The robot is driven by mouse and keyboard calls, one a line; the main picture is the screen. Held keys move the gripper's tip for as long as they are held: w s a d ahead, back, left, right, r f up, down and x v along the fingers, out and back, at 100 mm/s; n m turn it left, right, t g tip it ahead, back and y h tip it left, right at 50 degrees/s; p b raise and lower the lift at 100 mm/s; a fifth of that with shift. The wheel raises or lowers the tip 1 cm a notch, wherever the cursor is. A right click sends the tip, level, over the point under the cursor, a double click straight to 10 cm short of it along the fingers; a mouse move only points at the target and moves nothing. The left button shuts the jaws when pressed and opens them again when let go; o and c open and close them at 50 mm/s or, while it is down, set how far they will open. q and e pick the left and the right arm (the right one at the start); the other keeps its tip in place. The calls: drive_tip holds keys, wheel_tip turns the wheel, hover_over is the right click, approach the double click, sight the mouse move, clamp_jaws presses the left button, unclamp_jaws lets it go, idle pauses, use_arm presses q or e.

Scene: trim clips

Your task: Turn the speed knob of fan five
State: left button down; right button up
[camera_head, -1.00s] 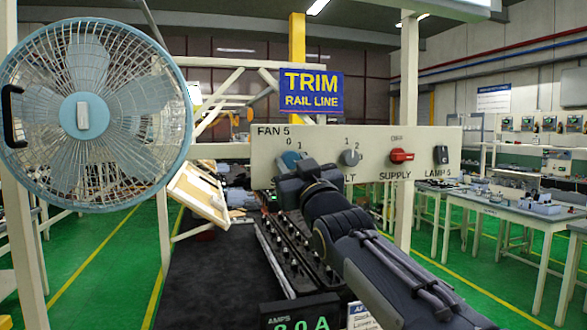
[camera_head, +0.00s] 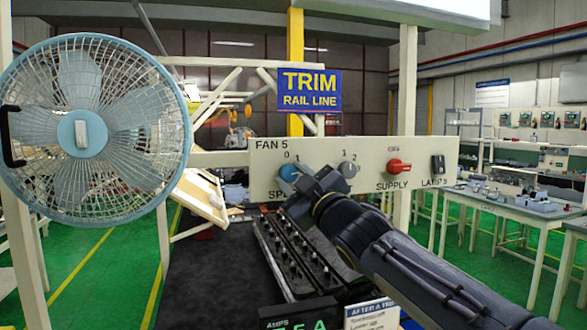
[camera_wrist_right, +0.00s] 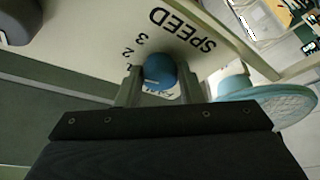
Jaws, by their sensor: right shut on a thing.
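The fan 5 panel (camera_head: 380,158) is cream, with the blue speed knob (camera_head: 288,172) at its left end under the marks 0 and 1. My right gripper (camera_head: 297,184) is at the knob and hides its lower right part and some of the lettering. In the right wrist view the round blue knob (camera_wrist_right: 159,70) sits between the two fingers of my right gripper (camera_wrist_right: 160,88), which is shut on it. The marks 2 and 3 and the word SPEED show beside it. The blue fan (camera_head: 95,125) stands at the left. My left gripper is out of view.
A grey knob (camera_head: 349,170), the red supply switch (camera_head: 399,166) and the dark lamp switch (camera_head: 437,164) are on the same panel to the right. Below are a dark bench (camera_head: 215,270) and a black amps display (camera_head: 300,315).

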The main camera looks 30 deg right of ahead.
idle(0.6)
drive_tip(key=o, duration=1)
drive_tip(key=v, duration=0.8)
